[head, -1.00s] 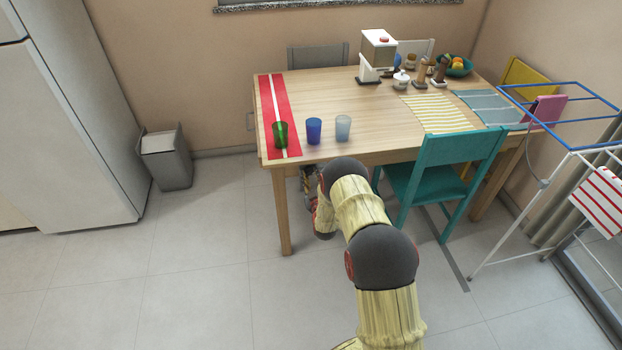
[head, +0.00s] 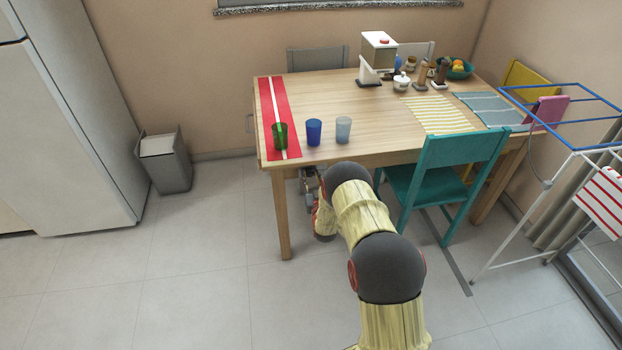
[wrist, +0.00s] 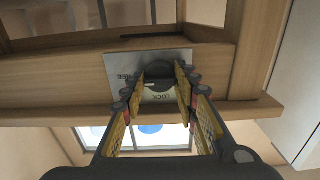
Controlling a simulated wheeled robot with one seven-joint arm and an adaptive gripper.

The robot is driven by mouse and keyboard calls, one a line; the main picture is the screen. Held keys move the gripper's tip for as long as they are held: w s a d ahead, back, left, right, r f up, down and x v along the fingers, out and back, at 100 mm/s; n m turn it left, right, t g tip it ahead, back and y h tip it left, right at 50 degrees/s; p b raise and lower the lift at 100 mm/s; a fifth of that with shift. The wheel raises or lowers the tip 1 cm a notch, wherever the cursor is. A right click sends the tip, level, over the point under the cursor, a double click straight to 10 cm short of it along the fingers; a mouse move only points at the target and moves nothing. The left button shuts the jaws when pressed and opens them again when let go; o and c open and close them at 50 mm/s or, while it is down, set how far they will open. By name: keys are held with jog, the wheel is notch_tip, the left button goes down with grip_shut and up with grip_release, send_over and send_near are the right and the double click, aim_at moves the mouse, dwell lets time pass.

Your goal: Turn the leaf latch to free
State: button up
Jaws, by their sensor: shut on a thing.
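The leaf latch (wrist: 158,68) is a dark round knob on a pale metal plate (wrist: 119,63), fixed to the wooden underside of the table. The plate carries the words FREE and LOCK, upside down in the wrist view, with FREE on the left and LOCK lower near the knob. My gripper (wrist: 161,86) is shut on the knob, one finger on each side. The fingers hide part of the knob and plate, so its exact pointing is hard to read. In the head view, my gripper (head: 308,184) is partly hidden below the front edge of the table (head: 350,95).
A green cup (head: 280,136), a blue cup (head: 314,132) and a grey-blue cup (head: 343,130) stand near the table's front edge. A teal chair (head: 450,170) is close on the arm's right. A drying rack (head: 535,210) stands farther right.

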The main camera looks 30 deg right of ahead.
dwell(0.3)
jog(key=o, duration=1.1)
jog(key=shift+o, duration=0.3)
jog(key=v, duration=1.2)
